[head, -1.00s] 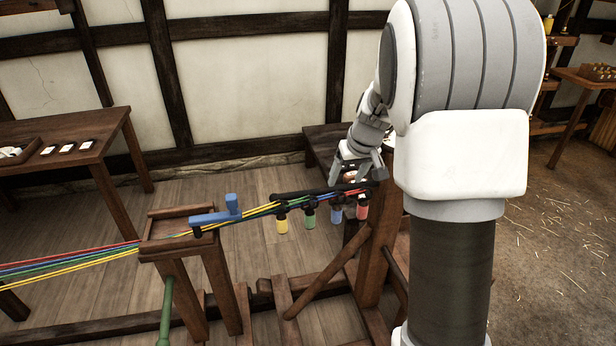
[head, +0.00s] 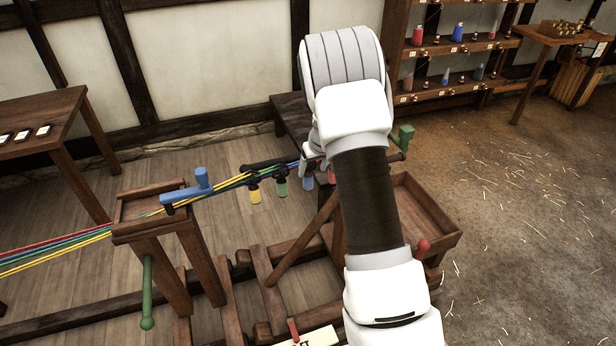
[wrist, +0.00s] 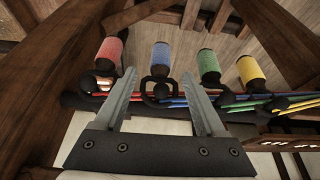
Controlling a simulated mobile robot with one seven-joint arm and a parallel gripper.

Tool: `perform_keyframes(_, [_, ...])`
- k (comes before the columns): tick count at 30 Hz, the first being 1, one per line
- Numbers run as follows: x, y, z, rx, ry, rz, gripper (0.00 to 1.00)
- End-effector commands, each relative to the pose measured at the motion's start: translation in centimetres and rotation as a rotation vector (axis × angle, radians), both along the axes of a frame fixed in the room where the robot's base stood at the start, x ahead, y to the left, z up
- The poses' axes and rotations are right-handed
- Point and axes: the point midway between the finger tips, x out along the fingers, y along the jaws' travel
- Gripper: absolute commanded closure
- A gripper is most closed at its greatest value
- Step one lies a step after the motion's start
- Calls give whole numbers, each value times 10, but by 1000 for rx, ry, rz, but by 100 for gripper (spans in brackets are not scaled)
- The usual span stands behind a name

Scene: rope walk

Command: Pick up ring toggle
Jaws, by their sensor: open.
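Several coloured toggles hang in a row from a dark bar. In the wrist view a blue toggle (wrist: 161,56) has a dark open loop (wrist: 160,90) at its bar end, which looks like the ring. My gripper (wrist: 159,77) is open, with one finger on each side of this loop and nothing seen clamped. I cannot tell how deep the fingers reach. The red toggle (wrist: 109,54) is just left, the green toggle (wrist: 208,65) and yellow toggle (wrist: 250,68) right.
Coloured cords run from the bar to a wooden stand (head: 150,226) with a blue handle (head: 190,190). A green handle (head: 402,139) and a wooden tray (head: 432,217) are right of my arm. Shelves with bottles (head: 458,34) stand behind. Open floor lies right.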

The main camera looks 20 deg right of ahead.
Motion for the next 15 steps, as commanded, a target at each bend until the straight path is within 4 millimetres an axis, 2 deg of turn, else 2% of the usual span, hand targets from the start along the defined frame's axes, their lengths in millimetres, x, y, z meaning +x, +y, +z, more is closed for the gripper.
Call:
perform_keyframes(8, [7,0,-14,0,0,-1,28])
perform_keyframes(15, [21,3,-38,0,1,0,28])
